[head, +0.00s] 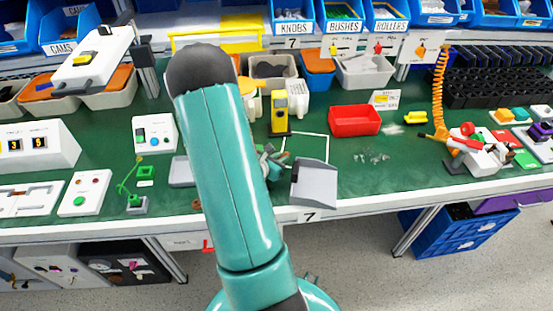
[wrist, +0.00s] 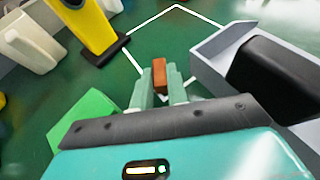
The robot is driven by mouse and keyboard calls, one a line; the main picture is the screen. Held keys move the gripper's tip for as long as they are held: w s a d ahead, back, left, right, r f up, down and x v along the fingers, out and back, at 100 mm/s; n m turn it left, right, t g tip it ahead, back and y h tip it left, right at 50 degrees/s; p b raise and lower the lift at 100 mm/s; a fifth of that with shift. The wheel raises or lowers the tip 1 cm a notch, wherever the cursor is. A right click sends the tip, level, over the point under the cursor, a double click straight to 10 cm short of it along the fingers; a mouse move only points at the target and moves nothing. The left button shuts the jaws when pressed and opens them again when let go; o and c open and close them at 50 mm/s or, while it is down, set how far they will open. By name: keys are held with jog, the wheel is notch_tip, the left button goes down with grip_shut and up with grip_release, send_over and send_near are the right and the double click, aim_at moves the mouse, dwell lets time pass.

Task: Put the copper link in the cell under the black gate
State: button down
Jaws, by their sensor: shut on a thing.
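The copper link (wrist: 159,75) is a small orange-brown block. My gripper (wrist: 160,88) is shut on it in the wrist view, with the link standing up between the two pale green fingertips. A grey open-sided housing (wrist: 208,62) with a dark rounded part (wrist: 272,75) stands to the right of my gripper. I cannot tell whether that dark part is the black gate, and no separate cells can be made out. The grey housing also shows in the head view (head: 314,185). There, my gripper (head: 270,160) is partly hidden behind my arm, and the link cannot be made out.
A yellow upright device (head: 279,112) stands beyond my gripper. A white outline (head: 305,136) marks the green bench there. A red tray (head: 354,120) lies to the right, with small loose pieces (head: 371,157) in front of it. A green block (wrist: 88,112) is at left in the wrist view.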

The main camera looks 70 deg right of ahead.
jog(key=shift+w+a+f, duration=0.1)
jog(key=shift+w+f, duration=0.2)
jog(key=shift+f, duration=0.45)
jog(key=shift+s+f, duration=0.1)
jog(key=shift+f, duration=0.05)
jog(key=c, duration=1.4)
grip_release()
jog(key=shift+a+r, duration=0.15)
jog(key=shift+r, duration=0.1)
jog(key=v, duration=1.1)
jog(key=shift+a, duration=0.35)
